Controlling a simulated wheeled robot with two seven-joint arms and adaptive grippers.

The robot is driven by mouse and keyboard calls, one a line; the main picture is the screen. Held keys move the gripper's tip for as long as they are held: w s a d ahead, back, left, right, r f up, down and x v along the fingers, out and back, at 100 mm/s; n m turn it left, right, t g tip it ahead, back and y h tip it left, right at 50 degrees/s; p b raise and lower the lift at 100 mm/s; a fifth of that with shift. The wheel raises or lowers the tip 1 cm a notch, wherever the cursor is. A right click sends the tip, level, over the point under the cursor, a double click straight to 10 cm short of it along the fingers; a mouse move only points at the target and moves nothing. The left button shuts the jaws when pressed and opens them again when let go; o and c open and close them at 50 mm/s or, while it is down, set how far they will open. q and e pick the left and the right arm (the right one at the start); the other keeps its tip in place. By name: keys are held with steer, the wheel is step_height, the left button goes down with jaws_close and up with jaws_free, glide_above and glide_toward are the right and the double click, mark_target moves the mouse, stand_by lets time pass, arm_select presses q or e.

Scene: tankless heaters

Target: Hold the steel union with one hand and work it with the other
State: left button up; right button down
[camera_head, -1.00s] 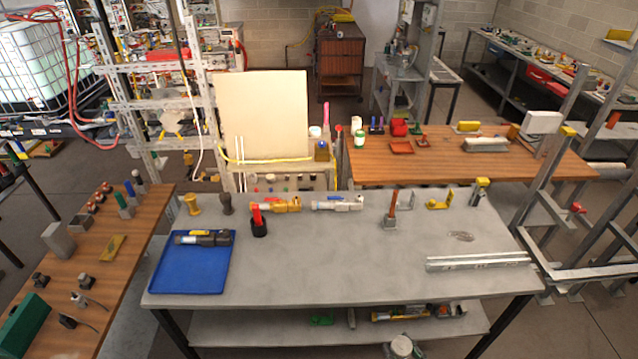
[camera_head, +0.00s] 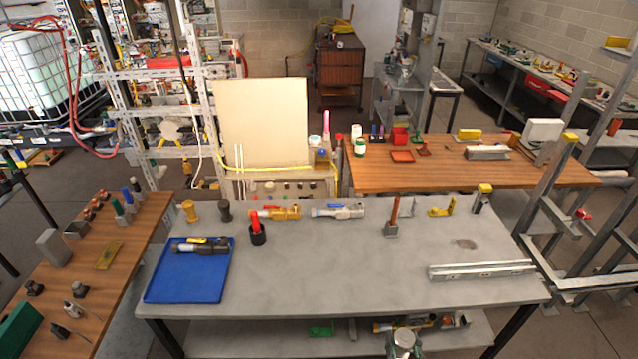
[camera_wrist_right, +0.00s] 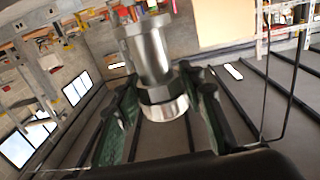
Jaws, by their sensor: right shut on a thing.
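The steel union (camera_wrist_right: 155,75) fills the middle of the right wrist view, a bright metal cylinder with a hex nut and a pale collar at its lower end. My right gripper (camera_wrist_right: 160,108) is shut around its nut end, one dark finger on each side. In the head view, a short silver cylinder (camera_head: 403,341), which looks like the same union, shows at the bottom edge in front of the bench. The fingers there are mostly cut off or too small to make out. My left gripper is in neither view now.
The grey bench (camera_head: 330,265) has a wide clear middle. It carries a blue tray (camera_head: 187,285) with a dark yellow-handled valve, a brass valve (camera_head: 285,213), a steel valve with a blue handle (camera_head: 338,211) and a metal rail (camera_head: 482,270). A wooden table (camera_head: 110,255) stands left.

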step_height(320, 180, down, 2)
steer(key=shift+f+b, duration=0.1)
steer(key=shift+b, duration=0.55)
steer(key=shift+f, duration=0.1)
steer(key=shift+a, duration=0.1)
